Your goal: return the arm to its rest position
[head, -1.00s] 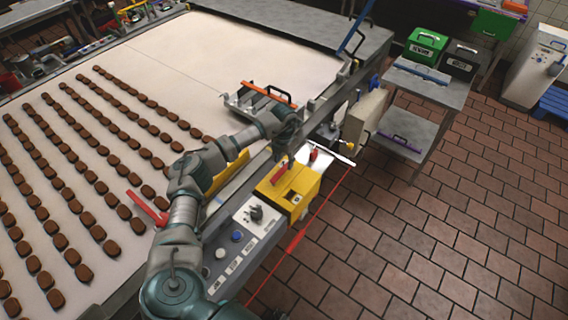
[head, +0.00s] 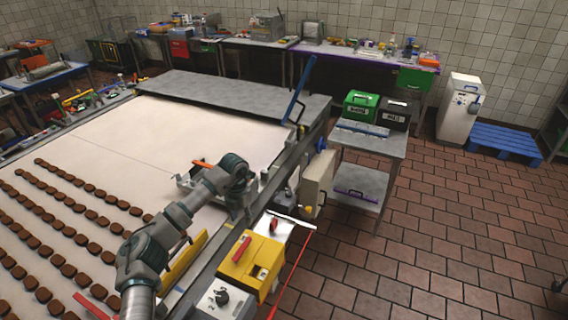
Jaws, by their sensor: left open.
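My left arm comes in from the bottom left and reaches over the right edge of the conveyor (head: 225,122). My left gripper (head: 238,208) hangs below the bent wrist at the belt's side rail. Its fingers are small and partly hidden by the wrist, and I see nothing held in it. A metal fixture with an orange bar (head: 202,164) lies on the belt just left of the wrist, partly covered by the arm. My right gripper is not in view.
Rows of brown biscuits (head: 85,212) lie on the belt at left. A yellow control box (head: 252,262) and a red cord (head: 290,275) are close to the arm. A grey cart (head: 375,145) carries green (head: 361,104) and black cases (head: 393,114). The tiled floor at right is mostly clear.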

